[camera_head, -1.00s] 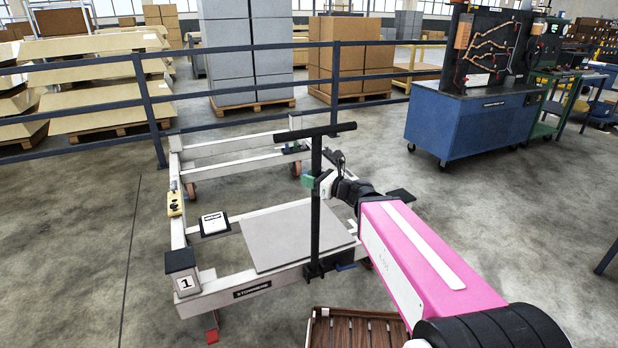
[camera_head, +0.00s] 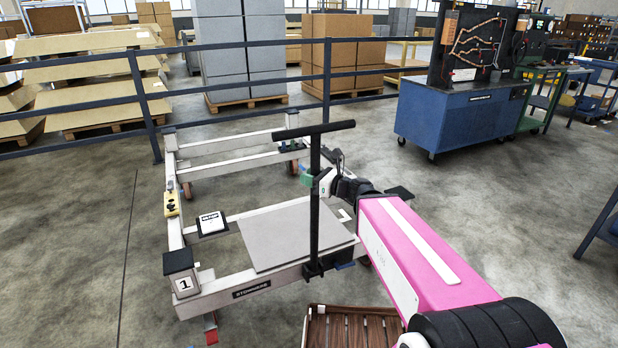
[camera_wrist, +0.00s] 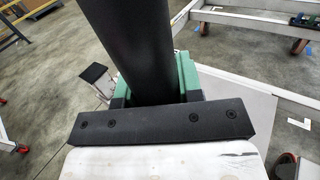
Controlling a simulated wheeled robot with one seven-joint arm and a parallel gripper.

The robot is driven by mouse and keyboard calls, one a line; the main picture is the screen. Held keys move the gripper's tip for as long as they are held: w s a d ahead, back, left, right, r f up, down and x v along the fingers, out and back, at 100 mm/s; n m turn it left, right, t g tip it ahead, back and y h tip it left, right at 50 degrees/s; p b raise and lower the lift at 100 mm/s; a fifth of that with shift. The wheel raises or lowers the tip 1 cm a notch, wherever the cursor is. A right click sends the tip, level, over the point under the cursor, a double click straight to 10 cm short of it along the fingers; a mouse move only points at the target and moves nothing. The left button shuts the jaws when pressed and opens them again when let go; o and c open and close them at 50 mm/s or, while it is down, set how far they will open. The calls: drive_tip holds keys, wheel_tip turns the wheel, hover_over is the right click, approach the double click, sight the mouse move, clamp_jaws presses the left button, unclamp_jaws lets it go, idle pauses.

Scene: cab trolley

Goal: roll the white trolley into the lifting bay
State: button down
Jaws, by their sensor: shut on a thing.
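The white trolley (camera_head: 222,291) is a low rectangular frame on casters, in the middle of the head view. It has a grey deck plate and a corner post marked "1". A black T-shaped handle post (camera_head: 315,222) rises upright from its near side. My gripper (camera_head: 312,180) is shut on this post below the crossbar, with green pads against it. In the wrist view the post (camera_wrist: 125,40) passes between the jaws (camera_wrist: 155,88), and part of the trolley frame (camera_wrist: 240,22) shows at upper right. I cannot identify the lifting bay with certainty.
A dark railing (camera_head: 232,119) runs behind the trolley, with pallets and stacked boxes beyond. A blue workbench (camera_head: 450,120) stands at back right; another blue bench edge (camera_head: 603,225) is at far right. A brown slatted item (camera_head: 350,328) is at the bottom. Concrete floor is clear left and right.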

idle(0.3)
drive_tip(key=c, duration=0.7)
unclamp_jaws()
drive_tip(key=shift+d, duration=0.1)
